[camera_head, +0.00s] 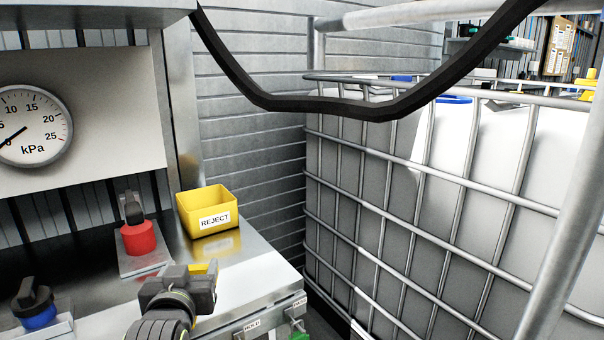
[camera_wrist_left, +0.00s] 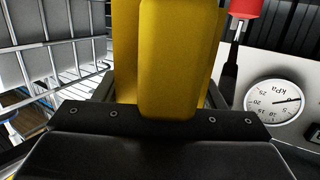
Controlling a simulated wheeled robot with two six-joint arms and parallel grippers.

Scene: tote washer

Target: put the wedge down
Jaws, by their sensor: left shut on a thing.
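A yellow wedge (camera_wrist_left: 168,55) fills the middle of the left wrist view. In the head view only a small yellow part of it (camera_head: 204,268) shows past the gripper. My left gripper (camera_head: 200,284) is shut on the wedge, over the steel counter (camera_head: 244,265) and in front of the yellow REJECT bin. Whether the wedge touches the counter cannot be told. The wedge's far end is hidden. My right gripper is not in view.
The yellow REJECT bin (camera_head: 207,212) stands at the back of the counter. A red-based switch (camera_head: 137,238) and a blue-based knob (camera_head: 37,306) are to the left, below a kPa gauge (camera_head: 33,124). A caged white tank (camera_head: 450,150) stands right. A black hose (camera_head: 270,102) hangs above.

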